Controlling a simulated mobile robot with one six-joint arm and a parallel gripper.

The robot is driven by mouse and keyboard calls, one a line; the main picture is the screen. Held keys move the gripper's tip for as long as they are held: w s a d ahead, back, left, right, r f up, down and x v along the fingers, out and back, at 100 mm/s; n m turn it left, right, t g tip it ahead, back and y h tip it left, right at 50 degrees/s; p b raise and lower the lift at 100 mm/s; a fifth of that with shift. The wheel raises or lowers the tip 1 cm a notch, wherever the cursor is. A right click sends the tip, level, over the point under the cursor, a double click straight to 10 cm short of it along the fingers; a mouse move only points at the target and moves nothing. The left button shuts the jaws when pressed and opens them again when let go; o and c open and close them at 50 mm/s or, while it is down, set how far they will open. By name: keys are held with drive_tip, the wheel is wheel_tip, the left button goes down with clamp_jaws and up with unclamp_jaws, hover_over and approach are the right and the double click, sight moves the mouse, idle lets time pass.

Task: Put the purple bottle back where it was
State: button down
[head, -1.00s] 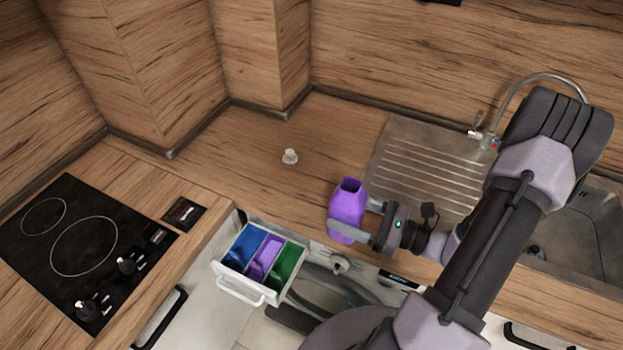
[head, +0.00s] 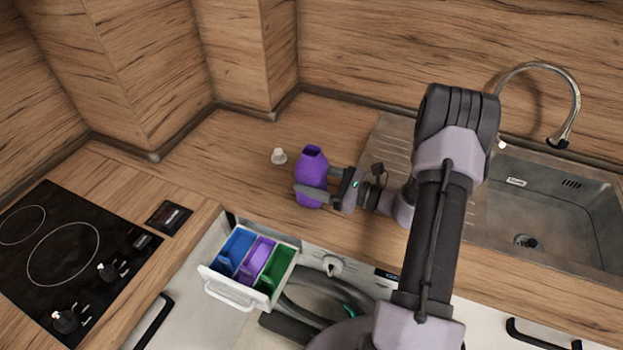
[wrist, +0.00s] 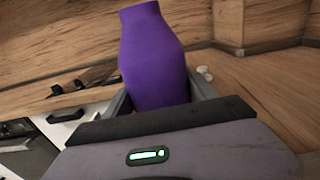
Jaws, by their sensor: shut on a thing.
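The purple bottle (head: 312,172) is upright between the fingers of my gripper (head: 313,184), its open mouth facing up with no cap on it. My gripper is shut on its body and holds it over or on the wooden counter; I cannot tell whether its base touches. In the wrist view the bottle (wrist: 153,60) stands between the two fingers, its lower part hidden by my gripper. A small white cap (head: 279,156) lies on the counter just left of the bottle and also shows in the wrist view (wrist: 205,74).
An open detergent drawer (head: 229,291) with blue, purple and green compartments sticks out of the washing machine below the counter edge. A black hob (head: 50,260) is at left, a steel sink (head: 560,205) with a tap at right. The counter (head: 215,150) behind the cap is clear.

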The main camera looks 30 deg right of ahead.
drive_tip(key=shift+f, duration=0.1)
drive_tip(key=shift+c, duration=1.4)
unclamp_jaws()
drive_tip(key=shift+d+r, duration=0.1)
drive_tip(key=shift+r, duration=0.1)
drive_tip(key=p+v, duration=0.2)
drive_tip(key=v, duration=1)
drive_tip(key=shift+f, duration=0.1)
